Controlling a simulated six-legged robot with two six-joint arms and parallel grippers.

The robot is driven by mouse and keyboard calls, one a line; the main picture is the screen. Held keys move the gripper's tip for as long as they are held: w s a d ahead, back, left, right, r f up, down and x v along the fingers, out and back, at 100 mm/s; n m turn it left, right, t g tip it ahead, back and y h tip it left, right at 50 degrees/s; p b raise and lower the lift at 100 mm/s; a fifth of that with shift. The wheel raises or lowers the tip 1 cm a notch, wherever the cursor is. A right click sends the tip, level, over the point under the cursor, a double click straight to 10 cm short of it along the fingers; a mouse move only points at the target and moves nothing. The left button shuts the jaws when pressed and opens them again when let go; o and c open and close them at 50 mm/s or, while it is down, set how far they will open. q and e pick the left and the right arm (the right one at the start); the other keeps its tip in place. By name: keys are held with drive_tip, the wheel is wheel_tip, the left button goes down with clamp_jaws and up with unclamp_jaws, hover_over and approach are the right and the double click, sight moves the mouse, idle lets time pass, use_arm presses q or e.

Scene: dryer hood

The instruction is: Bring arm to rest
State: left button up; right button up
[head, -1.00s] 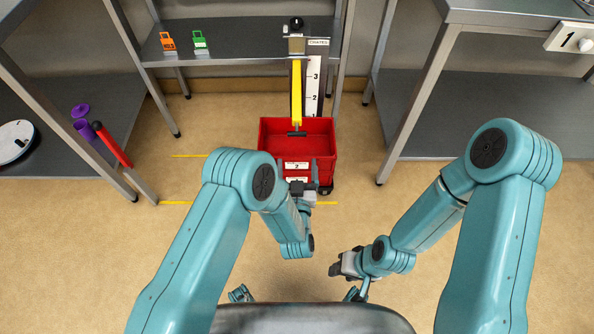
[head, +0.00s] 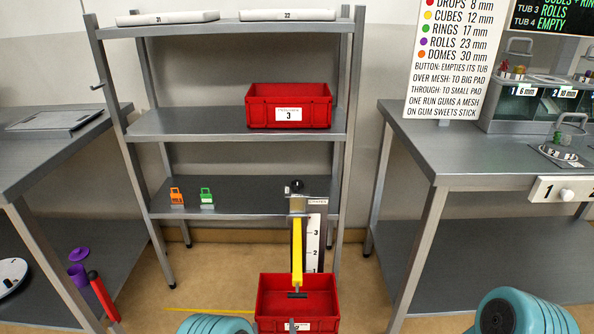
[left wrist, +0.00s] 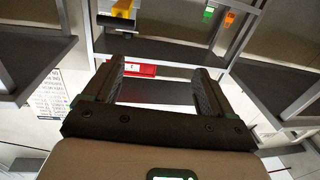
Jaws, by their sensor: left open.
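My left gripper (left wrist: 160,75) shows in the left wrist view, with its two dark fingers spread apart and nothing between them. Past the fingers, that view shows a shelf and part of a red crate, apart from the gripper. In the head view only the top of my left arm (head: 215,325) shows at the lower edge, and part of my right arm (head: 525,315) at the lower right. Neither gripper shows in the head view. My right gripper is out of sight.
A shelf rack (head: 180,124) holds red crate 3 (head: 265,114). Another red crate (head: 327,306) stands on the floor under a yellow bar (head: 297,250). Tables stand left and right (head: 440,140).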

use_arm(q)
drive_tip(key=a+n+g+y, duration=0.1)
drive_tip(key=a+n+g, duration=0.15)
drive_tip(key=a, duration=0.75)
drive_tip(key=s+a+f+g+h, duration=0.2)
drive_tip(key=s+a+f+g, duration=0.15)
drive_tip(key=s+f, duration=0.2)
drive_tip(key=s+d+f+m+g+h, duration=0.1)
drive_tip(key=s+d+f+g+h, duration=0.15)
drive_tip(key=s+g, duration=0.45)
drive_tip(key=s+d+f+m+g+h, duration=0.1)
drive_tip(key=s+d+f+g+h, duration=0.2)
drive_tip(key=s, duration=0.9)
wheel_tip(320, 180, up, 19)
drive_tip(key=d+g+p, duration=0.1)
drive_tip(key=p, duration=1.7)
drive_tip(key=shift+s+d+g, duration=0.3)
drive_tip(key=shift+s, duration=0.15)
